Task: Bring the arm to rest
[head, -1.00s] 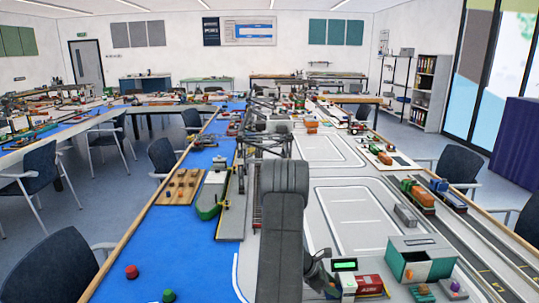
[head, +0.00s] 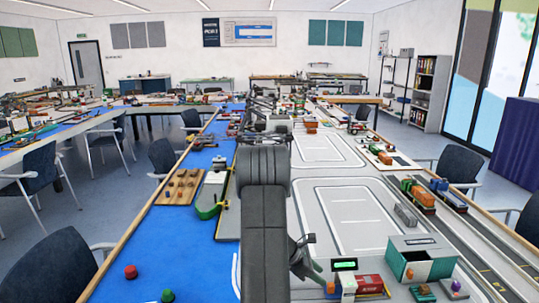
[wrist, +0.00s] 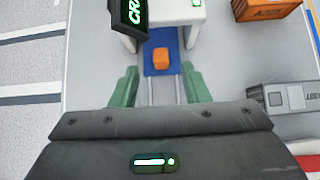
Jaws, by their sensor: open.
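In the wrist view my gripper (wrist: 160,88) shows its two green fingers spread apart, with nothing held between them. Beyond the fingertips a small orange block (wrist: 161,60) sits on a blue pad (wrist: 153,70), under or at the front of a white frame (wrist: 178,12). The block looks apart from the fingers. In the head view my dark arm stands upright in the middle of the picture and hides part of the table.
A dark sign with green letters (wrist: 128,16), an orange container (wrist: 266,8) and a grey block (wrist: 284,97) surround the gripper. In the head view a green open box (head: 422,258) and a red block (head: 370,284) stand right of the arm. The blue surface (head: 185,245) on the left is mostly clear.

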